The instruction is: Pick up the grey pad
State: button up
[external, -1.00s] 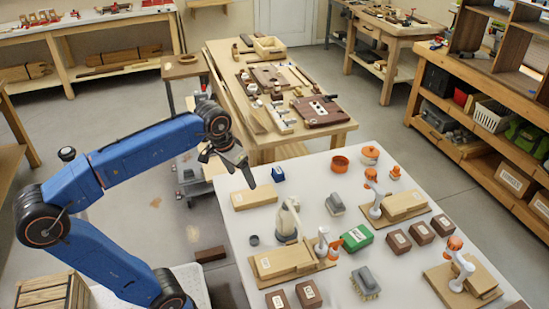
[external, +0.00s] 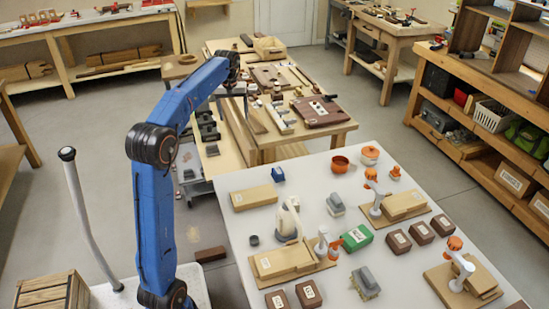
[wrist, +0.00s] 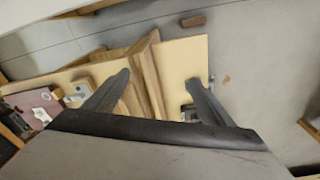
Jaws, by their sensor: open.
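Two grey block-like pieces are on the white table (external: 235,218). One grey piece (external: 335,204) lies near the table's middle, and another (external: 365,283), with a pale bristly-looking lower edge, lies toward the front. I cannot tell which of them, if either, is the grey pad. My gripper (external: 233,104) is over the left side of the wooden workbench, away from both pieces. In the wrist view its two dark fingers (wrist: 156,78) are spread apart with nothing between them.
The workbench (external: 325,134) carries boards and tools. The white table also holds a green box (external: 357,238), orange-topped dispensers (external: 376,195), wooden blocks (external: 254,197) and brown blocks (external: 398,241). A wooden crate (external: 50,293) stands at lower left. Floor is open left of the bench.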

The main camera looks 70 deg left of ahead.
jog(key=s+a+f+n, duration=0.1)
jog(key=s+a+f, duration=0.1)
jog(key=a, duration=0.4)
jog(key=s+a+f+n, duration=0.1)
jog(key=s+a+f, duration=0.1)
jog(key=a, duration=0.4)
jog(key=n, duration=0.2)
send_over(212, 144)
notch_tip(212, 144, down, 5)
jog(key=shift+g+h, duration=0.3)
jog(key=shift+h, duration=0.1)
notch_tip(212, 144, down, 21)
jog(key=shift+s+a+r, duration=0.1)
jog(key=c, duration=1.2)
